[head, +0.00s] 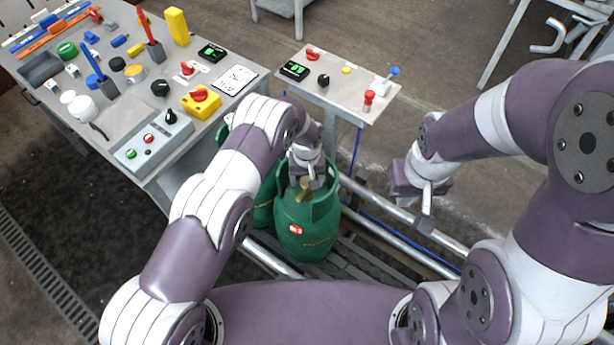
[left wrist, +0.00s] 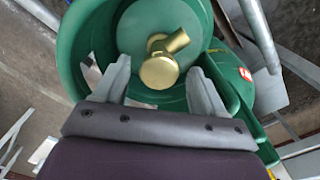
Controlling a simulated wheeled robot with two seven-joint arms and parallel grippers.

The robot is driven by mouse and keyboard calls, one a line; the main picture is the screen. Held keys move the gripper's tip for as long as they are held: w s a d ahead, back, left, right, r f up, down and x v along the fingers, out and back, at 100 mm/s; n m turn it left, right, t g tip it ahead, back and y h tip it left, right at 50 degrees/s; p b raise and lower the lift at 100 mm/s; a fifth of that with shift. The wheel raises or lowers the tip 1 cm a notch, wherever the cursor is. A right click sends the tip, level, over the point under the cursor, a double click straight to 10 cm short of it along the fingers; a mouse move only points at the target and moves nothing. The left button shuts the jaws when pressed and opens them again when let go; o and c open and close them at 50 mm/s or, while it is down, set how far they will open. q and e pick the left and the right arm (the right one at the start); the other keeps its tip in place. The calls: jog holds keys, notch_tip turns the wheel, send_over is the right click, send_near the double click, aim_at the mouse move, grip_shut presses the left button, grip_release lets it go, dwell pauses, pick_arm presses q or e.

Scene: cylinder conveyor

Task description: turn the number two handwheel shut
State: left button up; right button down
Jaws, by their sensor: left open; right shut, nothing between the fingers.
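A green gas cylinder (head: 306,228) stands upright on the conveyor, with a red and white label on its side. Its brass valve with a round handwheel (left wrist: 159,71) sits inside the green collar (left wrist: 72,50). The brass also shows in the head view (head: 304,190). My left gripper (left wrist: 155,85) is open over the collar, its two fingers on either side of the brass and apart from it in the picture. I cannot tell how deep the fingers reach. My right gripper (head: 427,205) is shut and empty, right of the cylinder over the conveyor rails. No number is readable on the cylinder.
A second green cylinder (head: 263,212) stands close on the left, partly hidden by my left arm. A workbench (head: 120,112) with tools and switches is at the left. A small control panel (head: 340,92) stands behind. Conveyor rails (head: 400,238) run to the lower right.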

pick_arm(q)
jog(key=shift+r, duration=0.1)
jog(key=c, duration=1.1)
jog(key=shift+o, duration=0.2)
